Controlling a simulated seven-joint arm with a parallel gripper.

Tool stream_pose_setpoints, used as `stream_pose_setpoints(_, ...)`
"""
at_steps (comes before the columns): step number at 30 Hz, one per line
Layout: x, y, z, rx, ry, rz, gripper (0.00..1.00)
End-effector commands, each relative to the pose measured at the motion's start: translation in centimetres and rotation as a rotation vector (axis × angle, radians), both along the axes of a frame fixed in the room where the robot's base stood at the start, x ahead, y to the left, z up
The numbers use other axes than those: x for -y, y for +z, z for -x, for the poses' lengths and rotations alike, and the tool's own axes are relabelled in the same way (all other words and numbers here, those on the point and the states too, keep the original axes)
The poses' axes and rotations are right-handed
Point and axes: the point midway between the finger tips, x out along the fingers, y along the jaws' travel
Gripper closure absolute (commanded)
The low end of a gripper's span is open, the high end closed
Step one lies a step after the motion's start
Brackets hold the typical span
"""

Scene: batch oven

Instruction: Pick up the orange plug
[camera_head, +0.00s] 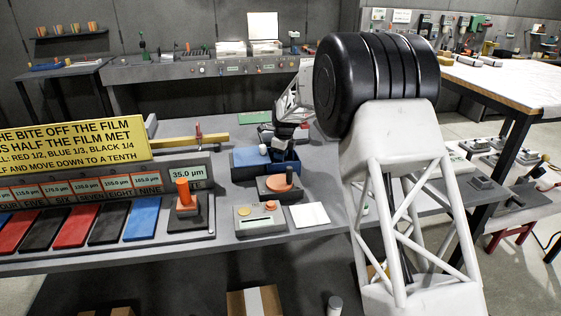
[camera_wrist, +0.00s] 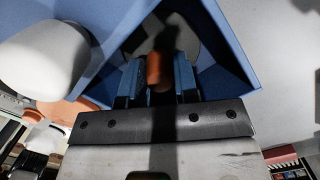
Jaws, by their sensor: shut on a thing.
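The orange plug (camera_wrist: 154,72) is a short orange cylinder in the wrist view. It sits between the two fingers of my gripper (camera_wrist: 157,78), which is shut on it. My gripper and the plug are at the inside of a blue open box (camera_wrist: 228,55); whether the plug touches the box floor is unclear. In the head view my gripper (camera_head: 286,146) reaches down into the blue box (camera_head: 245,171), and the plug is hidden there.
A white rounded knob (camera_wrist: 40,58) is close to the left of my fingers. A block with an orange disc (camera_head: 280,183) stands before the box. A grey unit with round buttons (camera_head: 257,219) and a white square (camera_head: 310,215) lie nearer. A yellow sign (camera_head: 75,137) stands left.

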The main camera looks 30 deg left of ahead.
Motion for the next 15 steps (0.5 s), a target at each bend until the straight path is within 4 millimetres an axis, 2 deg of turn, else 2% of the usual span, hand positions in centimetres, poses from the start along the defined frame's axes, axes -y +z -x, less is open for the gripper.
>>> stream_pose_setpoints(9, 0.0, 4.9, 0.0, 0.003, 0.000, -0.003, 0.98)
stream_pose_setpoints(15, 0.0, 7.1, 0.0, 0.001, 0.000, -0.001, 0.98)
